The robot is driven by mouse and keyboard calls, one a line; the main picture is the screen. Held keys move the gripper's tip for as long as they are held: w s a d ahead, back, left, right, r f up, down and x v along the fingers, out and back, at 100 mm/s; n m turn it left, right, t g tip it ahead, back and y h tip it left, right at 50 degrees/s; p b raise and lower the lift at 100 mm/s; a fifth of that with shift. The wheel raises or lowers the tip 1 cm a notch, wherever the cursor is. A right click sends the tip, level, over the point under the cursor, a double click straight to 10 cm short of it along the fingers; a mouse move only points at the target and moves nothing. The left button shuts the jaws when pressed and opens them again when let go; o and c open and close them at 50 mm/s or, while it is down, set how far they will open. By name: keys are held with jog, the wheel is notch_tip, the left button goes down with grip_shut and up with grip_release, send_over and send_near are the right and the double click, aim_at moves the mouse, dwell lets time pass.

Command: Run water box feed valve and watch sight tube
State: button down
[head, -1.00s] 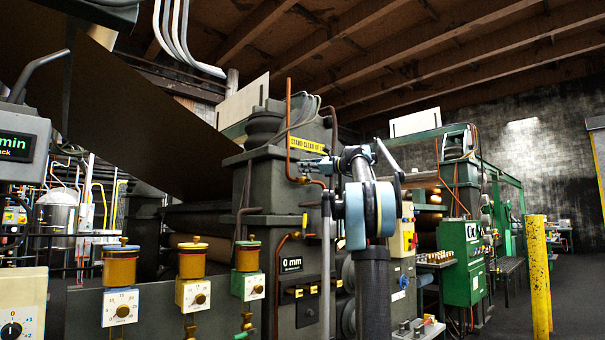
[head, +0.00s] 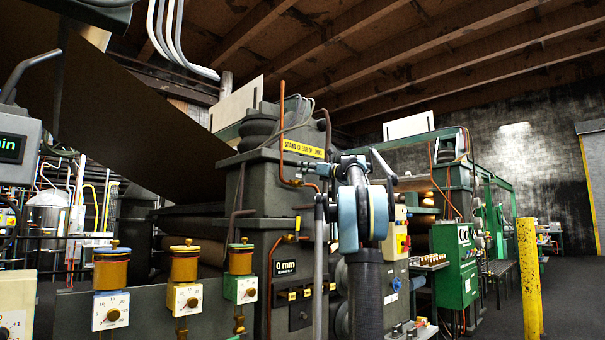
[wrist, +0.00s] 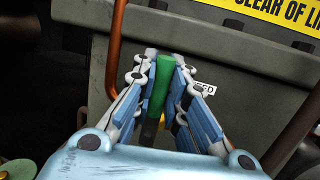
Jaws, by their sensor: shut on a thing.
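In the wrist view my gripper (wrist: 160,68) is shut on a green handle (wrist: 157,88), its two blue fingers on either side of it. A white label (wrist: 203,89) ending in "ED" shows partly behind the right finger. A bit of brass (wrist: 163,121) shows below, between the fingers; the rest of the valve is hidden. In the head view my arm hides the gripper and handle. A copper pipe (head: 283,130) with a brass fitting runs down the dark machine frame (head: 258,195). I cannot make out a sight tube for certain.
A yellow sign (head: 303,148) is above the work spot. Several amber pots with dials, one here (head: 184,264), line the front left. A green control cabinet (head: 457,265) and yellow post (head: 528,270) stand right. Floor (head: 575,290) is clear at far right.

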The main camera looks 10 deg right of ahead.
jog(key=shift+d, duration=0.1)
jog(key=c, duration=1.6)
grip_release()
jog(key=v, duration=1.2)
jog(key=shift+w+f, duration=0.1)
